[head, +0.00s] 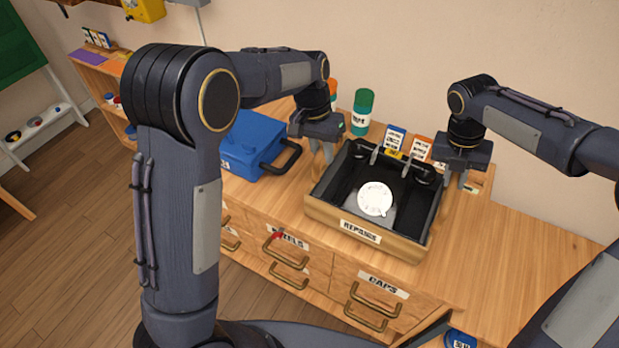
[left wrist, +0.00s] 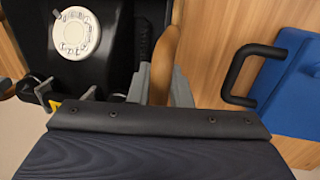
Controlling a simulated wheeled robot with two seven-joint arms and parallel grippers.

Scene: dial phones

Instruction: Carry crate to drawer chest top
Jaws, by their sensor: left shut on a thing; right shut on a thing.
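The crate (head: 410,248), with a tan wooden front labelled REPAIRS and dark inner walls, is at the drawer chest top (head: 285,203). Whether it rests on the surface or hangs just above it I cannot tell. A black dial phone with a white dial (head: 375,199) is inside it. My left gripper (head: 327,158) is shut on the crate's left wall, and that wall (left wrist: 160,65) shows between the fingers in the left wrist view. My right gripper (head: 455,181) is shut on the crate's right side; its fingertips are partly hidden.
A blue toolbox (head: 250,145) with a black handle stands just left of the crate. A green-capped bottle (head: 362,112) and small upright cards (head: 396,138) stand behind it. The wooden surface (head: 530,250) to the right is clear. Drawers with handles are below.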

